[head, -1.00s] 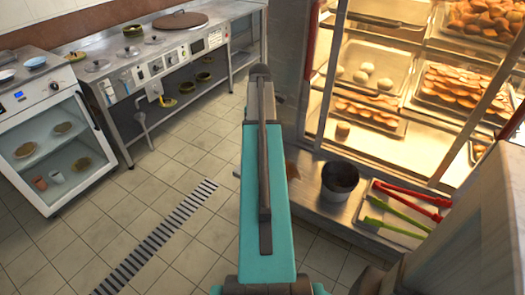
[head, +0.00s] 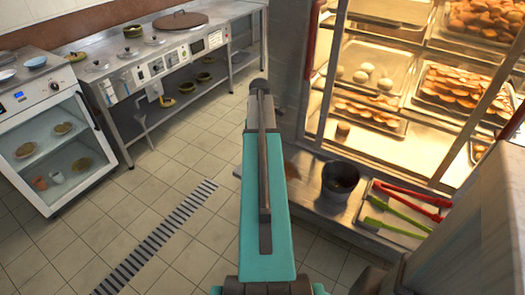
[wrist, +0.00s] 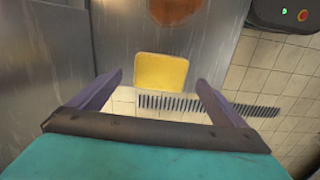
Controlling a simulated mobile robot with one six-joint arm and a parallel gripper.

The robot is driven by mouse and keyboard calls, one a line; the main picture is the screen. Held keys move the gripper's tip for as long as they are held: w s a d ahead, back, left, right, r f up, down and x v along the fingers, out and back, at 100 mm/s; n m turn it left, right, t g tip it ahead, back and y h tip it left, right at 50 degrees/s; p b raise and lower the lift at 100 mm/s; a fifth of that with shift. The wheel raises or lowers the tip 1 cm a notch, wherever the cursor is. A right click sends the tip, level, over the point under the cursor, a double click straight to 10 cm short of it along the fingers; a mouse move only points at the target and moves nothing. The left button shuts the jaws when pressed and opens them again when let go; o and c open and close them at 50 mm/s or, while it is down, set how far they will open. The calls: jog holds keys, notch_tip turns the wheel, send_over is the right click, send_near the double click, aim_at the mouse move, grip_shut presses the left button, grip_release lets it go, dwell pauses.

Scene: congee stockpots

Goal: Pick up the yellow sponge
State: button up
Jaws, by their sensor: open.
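The yellow sponge (wrist: 161,73) shows in the wrist view, ahead of my gripper and between the lines of its two fingers. It appears as a flat yellow block with rounded corners, next to a grey metal surface. My gripper (wrist: 158,92) is open and empty, its fingers spread wider than the sponge and apart from it. In the head view my arm hides the gripper's fingers, and I cannot make out the sponge there.
A dark bucket (head: 340,180) and a tray (head: 390,238) with red and green tongs stand on the ledge below the lit food cabinet (head: 318,128). A steel counter (head: 222,58) and a glass-door cabinet (head: 22,128) are at left. The tiled floor (head: 110,222) between is clear.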

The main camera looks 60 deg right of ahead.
jog(key=shift+f, duration=1.45)
jog(key=c, duration=1.1)
